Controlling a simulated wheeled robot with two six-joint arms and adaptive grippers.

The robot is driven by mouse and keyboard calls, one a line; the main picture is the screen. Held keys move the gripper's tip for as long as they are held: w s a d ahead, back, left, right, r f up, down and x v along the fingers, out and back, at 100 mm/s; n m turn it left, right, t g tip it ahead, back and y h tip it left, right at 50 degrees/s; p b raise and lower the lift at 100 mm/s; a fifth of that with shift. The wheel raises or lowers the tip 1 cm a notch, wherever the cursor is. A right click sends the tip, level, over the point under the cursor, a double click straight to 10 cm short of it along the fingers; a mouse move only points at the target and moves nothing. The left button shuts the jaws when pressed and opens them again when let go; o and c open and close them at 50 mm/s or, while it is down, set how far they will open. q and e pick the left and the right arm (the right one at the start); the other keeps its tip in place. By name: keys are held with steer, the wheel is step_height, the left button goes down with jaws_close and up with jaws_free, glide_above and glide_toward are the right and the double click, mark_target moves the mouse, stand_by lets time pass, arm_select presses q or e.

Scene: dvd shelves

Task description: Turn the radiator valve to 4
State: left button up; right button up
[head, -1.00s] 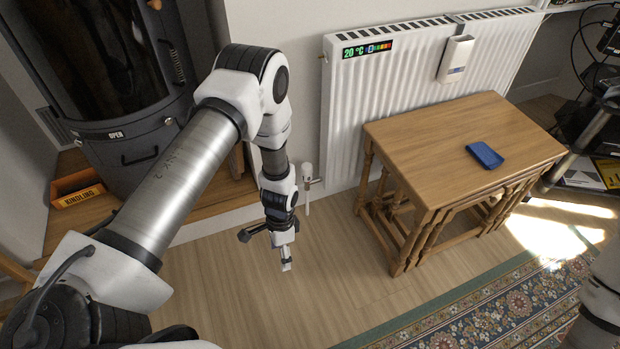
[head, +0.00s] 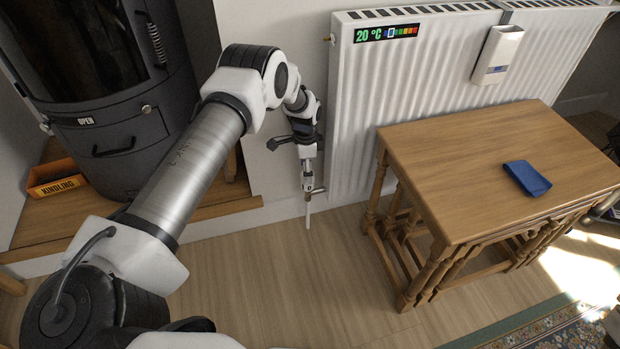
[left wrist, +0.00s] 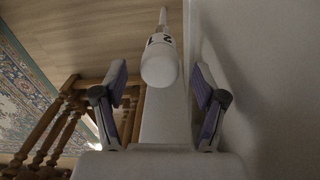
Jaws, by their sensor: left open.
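The radiator valve shows in the left wrist view as a white rounded head (left wrist: 160,64) with a dark mark that looks like a 2. It sits between the lines of my two open fingers, with a gap on each side; whether the tips reach past its end is unclear. In the head view my left gripper (head: 307,176) points down at the valve, at the radiator's lower left corner. The gripper largely hides the valve head there; the white pipe (head: 308,217) shows below. The white radiator (head: 350,110) is on the wall. My right gripper is out of view.
A dark stove (head: 110,140) and an orange kindling box (head: 57,180) are at left. The wall runs close beside my gripper. Bare floor (head: 270,270) lies in front.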

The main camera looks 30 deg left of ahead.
arm_select(q)
step_height(320, 180, down, 5)
steer(key=shift+r+b, duration=0.15)
steer(key=shift+b, duration=0.45)
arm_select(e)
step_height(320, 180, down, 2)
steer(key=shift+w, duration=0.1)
arm_select(q)
steer(key=c, duration=1.2)
